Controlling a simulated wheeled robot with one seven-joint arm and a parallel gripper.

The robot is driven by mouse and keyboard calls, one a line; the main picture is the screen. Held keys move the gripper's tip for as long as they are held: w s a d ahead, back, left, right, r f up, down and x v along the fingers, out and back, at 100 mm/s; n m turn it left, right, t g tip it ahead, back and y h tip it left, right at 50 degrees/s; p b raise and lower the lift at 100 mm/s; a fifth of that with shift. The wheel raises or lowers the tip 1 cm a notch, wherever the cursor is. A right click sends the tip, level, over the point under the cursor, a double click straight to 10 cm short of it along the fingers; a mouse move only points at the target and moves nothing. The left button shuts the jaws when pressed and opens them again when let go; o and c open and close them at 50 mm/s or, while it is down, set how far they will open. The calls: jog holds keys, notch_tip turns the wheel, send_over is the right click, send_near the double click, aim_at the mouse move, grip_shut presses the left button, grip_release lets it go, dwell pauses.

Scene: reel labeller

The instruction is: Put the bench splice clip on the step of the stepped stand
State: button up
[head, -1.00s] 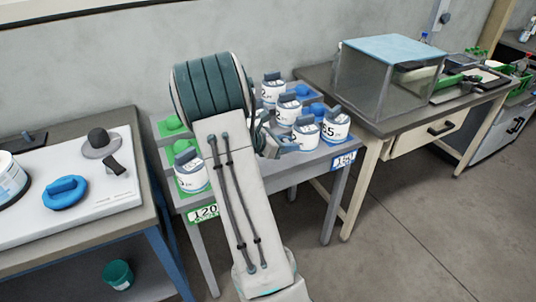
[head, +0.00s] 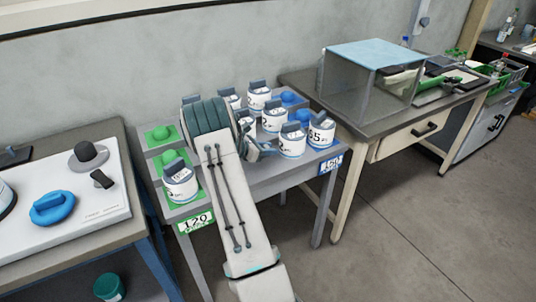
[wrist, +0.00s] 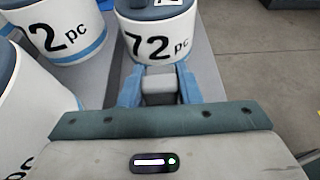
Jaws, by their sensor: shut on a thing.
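My gripper (wrist: 163,90) has blue fingers and is shut on a small grey block (wrist: 158,86), which I take to be the bench splice clip. In the wrist view the block is just in front of a white "72 pc" canister (wrist: 155,42); I cannot tell whether they touch. In the head view my gripper (head: 262,151) is over the middle table among the canisters, partly behind my arm, and the clip cannot be made out. I cannot pick out the stepped stand with certainty.
The middle table (head: 270,185) holds several white canisters, green pads (head: 186,210) at left and blue ones at right. A white board (head: 95,212) with a blue ring-shaped thing (head: 53,208) is at left. A clear box (head: 345,95) stands on the right bench. Floor at right is free.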

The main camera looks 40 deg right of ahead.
jog(key=shift+f, duration=1.55)
jog(key=o, duration=1)
jog(key=shift+c, duration=0.2)
